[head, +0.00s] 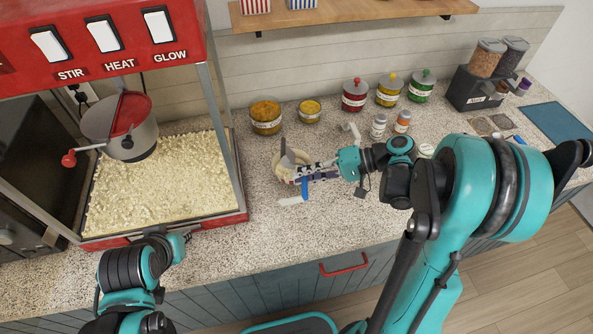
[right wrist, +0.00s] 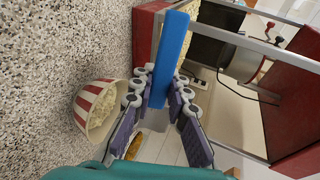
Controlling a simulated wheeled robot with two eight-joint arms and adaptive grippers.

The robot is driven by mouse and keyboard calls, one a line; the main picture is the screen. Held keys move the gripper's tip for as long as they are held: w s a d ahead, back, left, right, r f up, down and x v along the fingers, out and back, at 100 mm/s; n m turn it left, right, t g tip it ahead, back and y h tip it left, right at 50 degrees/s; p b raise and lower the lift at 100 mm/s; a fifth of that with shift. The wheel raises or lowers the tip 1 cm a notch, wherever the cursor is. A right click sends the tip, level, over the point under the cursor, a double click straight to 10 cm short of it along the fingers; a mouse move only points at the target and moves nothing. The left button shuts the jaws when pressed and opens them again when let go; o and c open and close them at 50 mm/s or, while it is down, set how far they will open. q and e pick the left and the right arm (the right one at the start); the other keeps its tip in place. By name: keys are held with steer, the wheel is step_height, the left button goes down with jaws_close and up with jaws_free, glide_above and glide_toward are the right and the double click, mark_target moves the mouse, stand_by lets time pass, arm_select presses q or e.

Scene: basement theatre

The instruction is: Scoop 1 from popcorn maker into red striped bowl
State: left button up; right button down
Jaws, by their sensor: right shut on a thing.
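The popcorn maker (head: 235,216) stands at the left in the head view, its floor covered with loose popcorn (head: 155,190). The red striped bowl (right wrist: 88,108) shows in the right wrist view, upright on the counter with popcorn in it. In the head view the bowl (head: 281,171) is partly hidden by my right gripper (head: 306,173). My right gripper is shut on a blue bar, seemingly the scoop handle (right wrist: 171,55), beside and above the bowl. Whether the scoop holds popcorn cannot be seen. My left gripper (head: 182,240) is at the counter's front, its fingers unclear.
Two yellow-filled jars (head: 266,119) stand behind the bowl. Red, yellow and green lidded jars (head: 387,92) and small shakers (head: 402,122) stand farther right. A dispenser (head: 474,88) is at the back right. The counter front (head: 255,235) is clear.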

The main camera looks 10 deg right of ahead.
steer(key=shift+a+r+p, duration=0.15)
steer(key=shift+r+p, duration=0.1)
steer(key=shift+p, duration=0.35)
steer(key=w+a+r+g+h+p, duration=0.1)
steer(key=a+r+g+h+p, duration=0.2)
steer(key=h+p, duration=1)
steer(key=a+p, duration=0.1)
steer(key=a, duration=0.2)
steer(key=shift+w+a+r, duration=0.15)
steer(key=shift+w, duration=0.1)
